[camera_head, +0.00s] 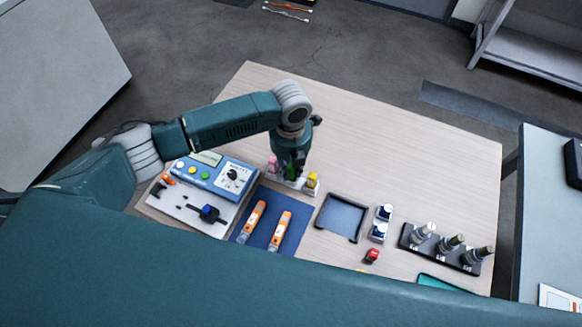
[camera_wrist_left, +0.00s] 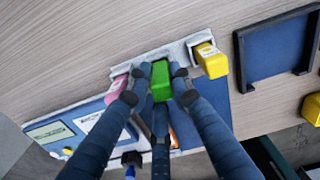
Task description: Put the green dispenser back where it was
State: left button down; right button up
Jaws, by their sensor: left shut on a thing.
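The green dispenser (camera_wrist_left: 161,80) is between the fingers of my left gripper (camera_wrist_left: 159,84), which is shut on it. In the head view the left gripper (camera_head: 291,172) points down over the white dispenser rack (camera_head: 309,190), and only a bit of green shows. In the wrist view the green dispenser is at the rack's middle, between the pink dispenser (camera_wrist_left: 117,88) and the yellow dispenser (camera_wrist_left: 210,60). I cannot tell whether it is fully seated. The rack (camera_wrist_left: 146,57) is partly hidden by the fingers. My right gripper is not in view.
A blue control box (camera_head: 216,176) stands left of the rack. A blue mat (camera_head: 240,232) with two orange-white pens lies in front. A dark square tray (camera_head: 341,216), small blue-topped bottles (camera_head: 384,212) and a black holder with several probes (camera_head: 440,247) are right. The table's far right is clear.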

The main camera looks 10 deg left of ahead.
pick_arm(q)
jog(key=shift+f, duration=0.5)
jog(key=c, duration=1.5)
grip_release()
jog(key=shift+o, duration=0.2)
jog(key=shift+r, duration=0.1)
notch_tip(320, 180, up, 12)
jog(key=shift+f, duration=0.1)
